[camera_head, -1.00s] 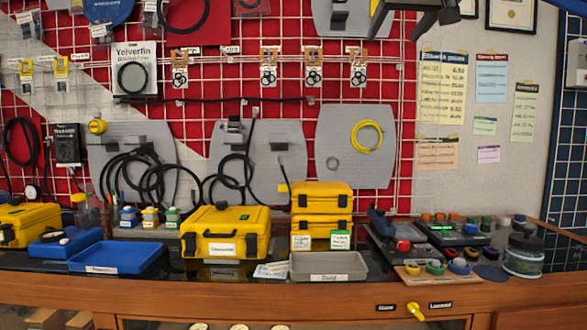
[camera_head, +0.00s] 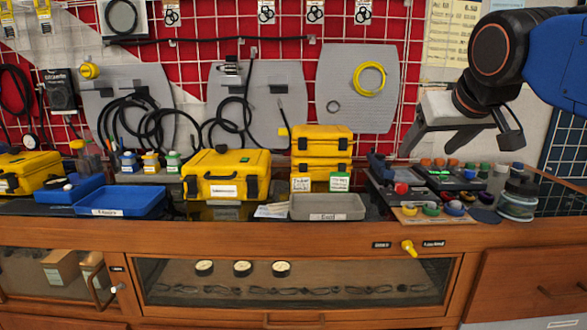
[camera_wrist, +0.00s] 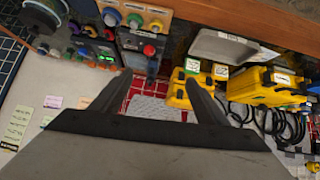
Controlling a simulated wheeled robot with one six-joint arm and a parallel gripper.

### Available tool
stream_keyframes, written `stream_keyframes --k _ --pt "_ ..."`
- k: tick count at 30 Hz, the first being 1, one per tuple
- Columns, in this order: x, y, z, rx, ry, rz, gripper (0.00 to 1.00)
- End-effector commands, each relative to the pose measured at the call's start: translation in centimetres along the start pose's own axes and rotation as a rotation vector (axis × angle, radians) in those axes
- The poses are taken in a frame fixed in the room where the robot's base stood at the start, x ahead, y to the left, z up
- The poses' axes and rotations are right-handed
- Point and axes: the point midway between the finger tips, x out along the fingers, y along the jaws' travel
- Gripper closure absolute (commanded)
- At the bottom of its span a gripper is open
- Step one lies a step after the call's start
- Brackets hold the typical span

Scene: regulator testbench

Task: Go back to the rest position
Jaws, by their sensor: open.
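My gripper (camera_head: 432,146) is at the upper right in the head view, above the right part of the bench and in front of the wall panel. Its two dark fingers are apart with nothing between them. In the wrist view my gripper (camera_wrist: 165,78) shows both fingers spread and empty, with the bench and its boxes beyond them. My blue and black arm comes in from the right edge of the head view.
The bench holds a yellow case (camera_head: 226,176), stacked yellow boxes (camera_head: 321,140), a grey tray (camera_head: 327,207), a blue tray (camera_head: 122,201), a test device (camera_head: 450,178), colored knobs (camera_head: 432,209) and a jar (camera_head: 518,198). A glass-front drawer (camera_head: 300,280) is below.

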Motion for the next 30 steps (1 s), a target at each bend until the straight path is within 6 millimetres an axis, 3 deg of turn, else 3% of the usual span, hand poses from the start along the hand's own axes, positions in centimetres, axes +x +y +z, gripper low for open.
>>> stream_keyframes --k 1,3,12,15,18,21,24,30 --pt "1.0 0.2 3.1 0.003 -0.037 0.0 0.32" --pt "2.3 0.3 7.2 0.004 -0.088 -0.003 0.32" --pt "6.7 0.2 25.0 0.023 -0.294 -0.023 0.32" --pt "7.7 0.1 30.0 0.031 -0.348 -0.03 0.32" --pt "8.3 -0.2 33.7 0.038 -0.388 -0.037 0.32" --pt "8.6 -0.3 35.9 0.043 -0.411 -0.041 0.32" --pt "8.7 -0.4 36.9 0.044 -0.422 -0.042 0.32" --pt "8.8 -0.4 36.9 0.044 -0.423 -0.043 0.32"
